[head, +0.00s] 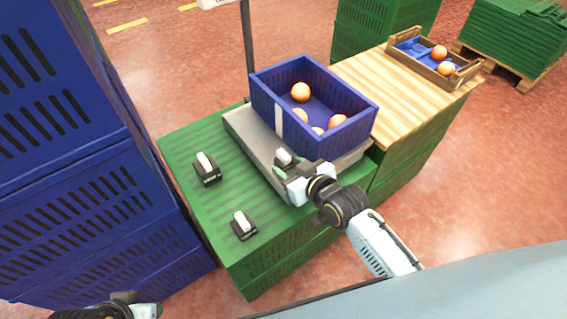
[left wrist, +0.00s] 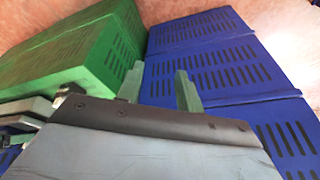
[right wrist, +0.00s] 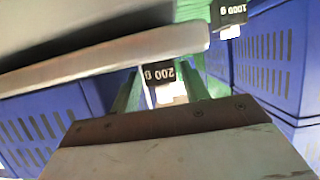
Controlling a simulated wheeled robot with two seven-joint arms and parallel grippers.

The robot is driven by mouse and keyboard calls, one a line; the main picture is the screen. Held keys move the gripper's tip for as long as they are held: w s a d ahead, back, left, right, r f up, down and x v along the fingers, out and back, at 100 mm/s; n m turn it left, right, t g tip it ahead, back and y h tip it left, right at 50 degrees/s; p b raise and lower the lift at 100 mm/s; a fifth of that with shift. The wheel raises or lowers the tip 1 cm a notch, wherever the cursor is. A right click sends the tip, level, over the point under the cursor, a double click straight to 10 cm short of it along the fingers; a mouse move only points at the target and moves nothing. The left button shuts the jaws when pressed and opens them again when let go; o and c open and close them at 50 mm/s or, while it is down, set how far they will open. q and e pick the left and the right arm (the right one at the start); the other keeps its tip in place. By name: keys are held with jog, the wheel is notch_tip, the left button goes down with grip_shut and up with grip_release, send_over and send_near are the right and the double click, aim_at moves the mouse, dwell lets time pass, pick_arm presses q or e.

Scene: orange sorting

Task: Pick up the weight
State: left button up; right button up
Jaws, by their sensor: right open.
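A small black weight with a white top (head: 285,158) is at the front of the scale, right at my right gripper (head: 284,170). In the right wrist view a black weight marked 200 g (right wrist: 158,74) shows between the open green fingers of that gripper (right wrist: 160,88); contact cannot be told. Two similar weights stand on the green crate, one farther back (head: 207,170) and one nearer (head: 243,226). A weight marked 1000 g (right wrist: 228,14) also shows in the right wrist view. My left gripper (left wrist: 160,88) has its fingers apart and nothing between them.
A blue crate (head: 350,132) with several oranges stands on the scale plate (head: 240,125). A wooden-topped table (head: 375,80) bears a small wooden crate (head: 410,72) with oranges. Tall blue crates (head: 70,190) stand on the left. The green crate top (head: 185,140) has free room around its weights.

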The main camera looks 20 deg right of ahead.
jog(key=shift+w+a+f, duration=0.15)
jog(key=shift+w, duration=0.15)
jog(key=shift+c, duration=0.4)
jog(key=c, duration=0.7)
jog(key=shift+c, duration=0.4)
